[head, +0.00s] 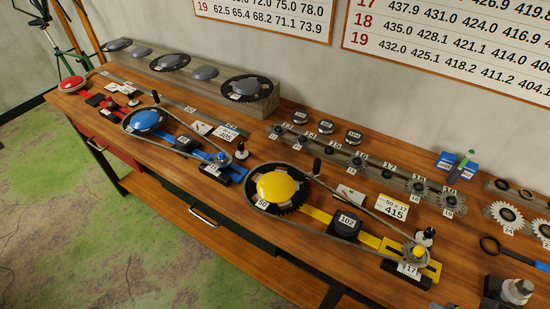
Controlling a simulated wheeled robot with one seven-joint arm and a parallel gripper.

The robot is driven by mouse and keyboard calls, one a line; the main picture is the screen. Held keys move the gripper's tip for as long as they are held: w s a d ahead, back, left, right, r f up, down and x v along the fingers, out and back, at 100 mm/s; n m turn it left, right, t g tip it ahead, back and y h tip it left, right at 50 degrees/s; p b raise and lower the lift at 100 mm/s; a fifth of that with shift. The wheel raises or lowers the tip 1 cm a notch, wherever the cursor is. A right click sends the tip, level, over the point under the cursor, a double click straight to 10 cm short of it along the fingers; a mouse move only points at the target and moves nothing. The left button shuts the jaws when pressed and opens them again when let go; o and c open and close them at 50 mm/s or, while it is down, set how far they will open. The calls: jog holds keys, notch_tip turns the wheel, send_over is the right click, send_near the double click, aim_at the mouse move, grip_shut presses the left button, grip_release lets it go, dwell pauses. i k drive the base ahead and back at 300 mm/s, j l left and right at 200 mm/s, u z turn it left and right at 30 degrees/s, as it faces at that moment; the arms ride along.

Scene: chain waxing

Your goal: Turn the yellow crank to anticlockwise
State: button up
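The yellow crank (277,186) is a domed yellow disc on a dark toothed chainring tagged 50, in the middle of the bench in the head view. A black upright handle (317,165) stands at the chainring's upper right edge. A chain (372,212) runs from the chainring to a small sprocket with a yellow top (418,251) at the lower right, by a tag 17. A yellow bar (317,215) lies between them, with a black block tagged 102 (345,222) by the chain. My gripper is not in view.
A similar blue crank set (145,119) and a red one (72,83) stand to the left. Cards, including one reading 415 (391,208), lie behind the chain. Several small sprockets line the back. A dark part with a silver top (517,290) stands at the lower right.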

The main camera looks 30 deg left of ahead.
aim_at(277, 187)
jog(key=k+j+u, duration=0.1)
jog(key=k+u, duration=0.2)
jog(key=k, duration=0.25)
jog(key=k+j+u, duration=0.3)
jog(key=k, duration=0.2)
jog(key=k+j+u, duration=0.3)
jog(key=k, duration=0.2)
jog(key=i+l+u, duration=0.2)
jog(key=i, duration=0.3)
jog(key=i+u, duration=0.15)
jog(key=i, duration=0.35)
jog(key=i+l+u, duration=0.2)
jog(key=i, duration=0.3)
jog(key=i+l+u, duration=0.15)
jog(key=i+l, duration=0.2)
jog(key=i, duration=0.1)
